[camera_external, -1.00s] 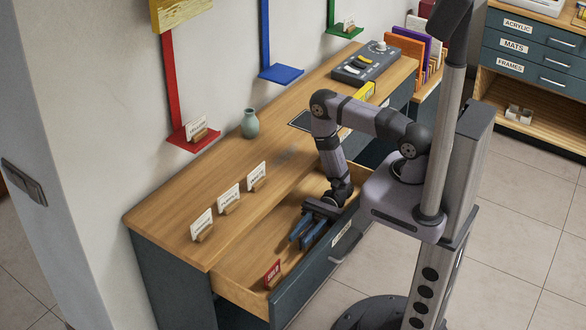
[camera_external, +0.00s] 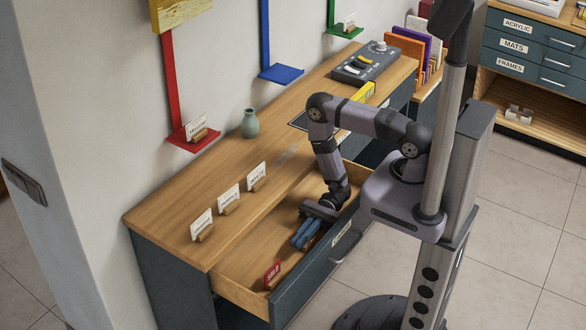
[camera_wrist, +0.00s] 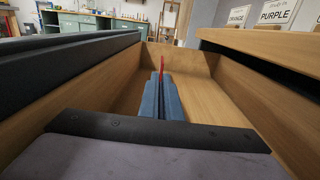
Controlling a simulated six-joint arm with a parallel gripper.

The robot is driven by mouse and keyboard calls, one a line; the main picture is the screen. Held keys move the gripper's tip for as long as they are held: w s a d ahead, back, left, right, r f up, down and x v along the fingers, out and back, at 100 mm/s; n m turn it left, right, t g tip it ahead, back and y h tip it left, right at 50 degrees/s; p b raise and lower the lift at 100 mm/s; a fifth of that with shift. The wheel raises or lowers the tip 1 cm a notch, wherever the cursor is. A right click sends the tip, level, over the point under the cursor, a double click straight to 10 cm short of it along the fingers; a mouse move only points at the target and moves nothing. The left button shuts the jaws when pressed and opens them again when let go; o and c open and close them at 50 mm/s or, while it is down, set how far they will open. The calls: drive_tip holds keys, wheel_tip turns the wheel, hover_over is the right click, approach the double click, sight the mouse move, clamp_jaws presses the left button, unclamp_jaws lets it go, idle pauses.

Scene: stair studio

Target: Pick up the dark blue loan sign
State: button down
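My gripper (camera_external: 302,240) is low inside the open drawer (camera_external: 240,292), with its two blue fingers drawn close together. They also show close together in the wrist view (camera_wrist: 161,98), with a thin dark line between them. I make out no sign between them. A red sign (camera_external: 272,273), seemingly lettered SOLD, stands near the drawer's front-left end, ahead of the fingertips and apart from them. It shows edge-on as a thin red upright in the wrist view (camera_wrist: 161,66). I cannot make out a dark blue loan sign in either view; the arm and drawer walls hide part of the drawer.
Three white label cards, one of them here (camera_external: 229,198), stand on the wooden desktop (camera_external: 180,212) above the drawer. A green vase (camera_external: 250,123) stands near the wall. The drawer's front panel (camera_external: 315,272) and side walls enclose my gripper closely. The drawer floor around the fingers looks clear.

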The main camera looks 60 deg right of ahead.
drive_tip(key=shift+r, duration=0.1)
drive_tip(key=shift+r+p, duration=0.3)
drive_tip(key=shift+r, duration=4.6)
drive_tip(key=shift+w+r, duration=0.1)
